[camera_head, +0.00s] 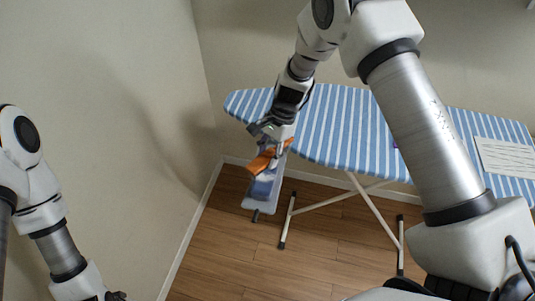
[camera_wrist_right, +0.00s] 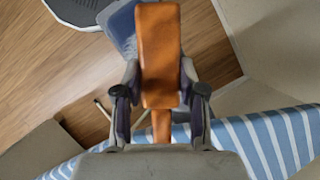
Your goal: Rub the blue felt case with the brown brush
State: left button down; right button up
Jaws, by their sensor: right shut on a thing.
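The brown brush (camera_head: 262,161) is an orange-brown block with a handle. My right gripper (camera_head: 276,142) is shut on it, and the wrist view shows the brush (camera_wrist_right: 161,50) between the two fingers (camera_wrist_right: 160,88). The blue felt case (camera_head: 263,188) appears as a soft blue shape just below the brush, on a narrow pale board. In the wrist view a blue-grey part (camera_wrist_right: 122,24) shows beside and behind the brush. The brush hides part of it, and I cannot tell whether they touch. My left gripper (camera_head: 115,296) is barely in view at the bottom edge.
The narrow pale board (camera_head: 251,204) juts out at the left end of a blue-striped ironing board (camera_head: 340,118). A white sheet (camera_head: 506,158) lies on its right part. Walls stand to the left and behind. Wooden floor (camera_head: 235,250) is clear in front.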

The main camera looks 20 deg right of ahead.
jog(key=shift+f+b, duration=0.55)
jog(key=shift+f, duration=0.45)
